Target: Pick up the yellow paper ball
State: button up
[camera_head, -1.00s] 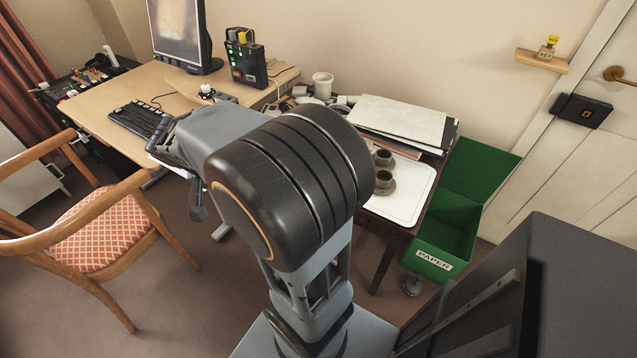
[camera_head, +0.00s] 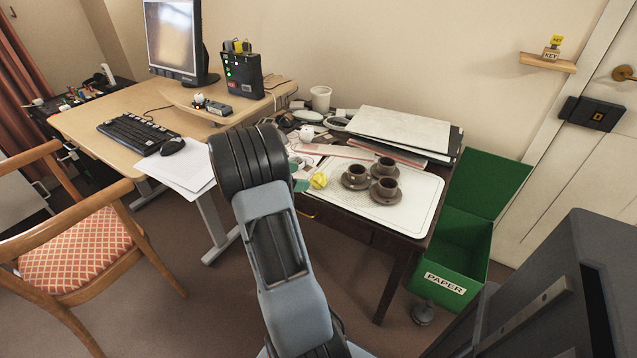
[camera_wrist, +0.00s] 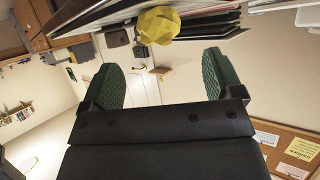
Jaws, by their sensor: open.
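The yellow paper ball (camera_head: 319,181) lies at the left end of the white tray on the dark side table, left of the brown cups. My gripper (camera_head: 299,173) is low beside it, just to its left, mostly hidden behind my arm, with green finger pads partly showing. In the wrist view, the faceted yellow ball (camera_wrist: 158,24) sits at the top middle, just beyond the fingertips and centred between them. My gripper (camera_wrist: 158,75) is open there, with nothing between its green pads.
Several brown cups and saucers (camera_head: 385,188) stand on the white tray (camera_head: 415,205) right of the ball. Papers and folders (camera_head: 400,130) lie behind it. An open green PAPER box (camera_head: 465,240) stands right of the table. A desk (camera_head: 85,125) and chair (camera_head: 75,245) are left.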

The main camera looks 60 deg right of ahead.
aim_at(313, 178)
jog(key=shift+x, duration=3.7)
jog(key=shift+a, duration=0.1)
jog(key=c, duration=1)
